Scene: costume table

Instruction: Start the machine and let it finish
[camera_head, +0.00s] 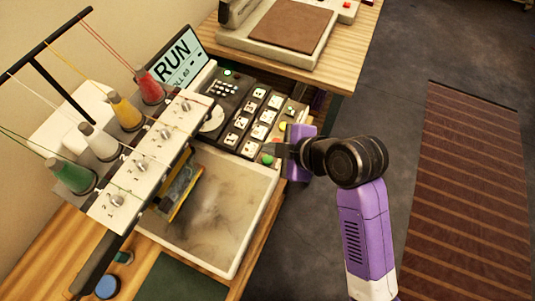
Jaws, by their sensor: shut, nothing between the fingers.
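The machine (135,172) is a multi-head thread machine with green, white, yellow and red cones on top, on a wooden table. Its tilted screen (176,55) reads RUN, with a smaller line below that is partly hidden. Its dark control panel (222,113) holds several white picture keys, a small green light (227,73) and a green button (267,159) at the near right corner. My gripper (270,148) is shut and empty, its tips at the panel's right edge, just above the green button in the picture. I cannot tell whether it touches the button.
A second table behind carries a press-like device with a brown pad (291,26). A dark green mat (180,280) and a blue round item (107,287) lie at the front left. A striped rug (460,190) lies on the floor at right.

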